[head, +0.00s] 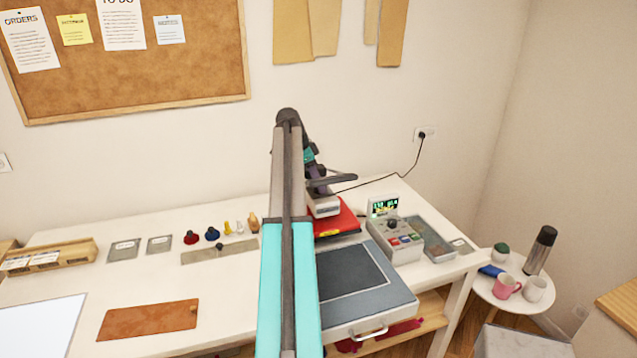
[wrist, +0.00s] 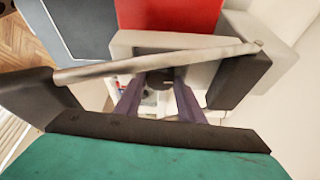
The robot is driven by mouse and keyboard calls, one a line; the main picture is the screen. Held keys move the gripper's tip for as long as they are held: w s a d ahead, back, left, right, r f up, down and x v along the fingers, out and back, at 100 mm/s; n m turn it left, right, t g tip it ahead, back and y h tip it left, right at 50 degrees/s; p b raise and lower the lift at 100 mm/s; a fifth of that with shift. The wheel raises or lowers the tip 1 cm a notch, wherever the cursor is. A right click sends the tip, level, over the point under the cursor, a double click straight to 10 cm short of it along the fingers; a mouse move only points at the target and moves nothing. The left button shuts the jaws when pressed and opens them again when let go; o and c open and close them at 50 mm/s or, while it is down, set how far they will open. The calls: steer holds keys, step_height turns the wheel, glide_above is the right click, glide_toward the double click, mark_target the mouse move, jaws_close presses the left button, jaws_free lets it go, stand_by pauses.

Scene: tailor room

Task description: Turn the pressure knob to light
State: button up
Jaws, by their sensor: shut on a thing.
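My gripper (wrist: 156,92) points down at the pale housing (wrist: 125,45) on the heat press. Its two purple fingers are closed on a small dark knob (wrist: 160,76), which shows between them in the wrist view. Fingers and bar hide most of the knob, and I cannot read its setting or any marks. In the head view my gripper (head: 319,186) is just above the pale housing (head: 323,208) on the red upper plate (head: 345,220). The knob is not visible there. The grey lower plate (head: 395,292) lies in front.
A pale bar (wrist: 150,63) crosses close to my fingers. A control box (head: 403,247) with a green-lit display (head: 384,207) stands right of the press. Stamps (head: 212,233) and a brown leather piece (head: 148,320) lie left. A round side table (head: 515,270) holds mugs and a flask.

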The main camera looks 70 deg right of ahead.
steer(key=shift+w, duration=0.1)
steer(key=n+t+h+b, duration=0.1)
steer(key=n+b, duration=0.2)
steer(key=n, duration=0.1)
steer(key=shift+a+f, duration=0.1)
steer(key=shift+a, duration=0.05)
steer(key=n+t+b, duration=0.1)
steer(key=n, duration=0.1)
steer(key=n+b, duration=0.1)
steer(key=n, duration=0.1)
steer(key=n+t+h, duration=0.1)
steer(key=n, duration=0.2)
steer(key=shift+s+t+b, duration=0.3)
steer(key=shift+b, duration=0.1)
steer(key=n+t, duration=0.1)
steer(key=n, duration=0.2)
steer(key=n+t+b, duration=0.1)
steer(key=n, duration=0.2)
steer(key=shift+s+n, duration=0.2)
steer(key=shift+n, duration=0.1)
steer(key=n+t+y+b, duration=0.1)
steer(key=n, duration=0.2)
steer(key=shift+s, duration=0.1)
steer(key=shift+n+t+y+b, duration=0.35)
steer(key=shift+n+y, duration=0.25)
steer(key=shift+n, duration=0.8)
steer(key=o, duration=1)
steer(key=shift+o, duration=0.2)
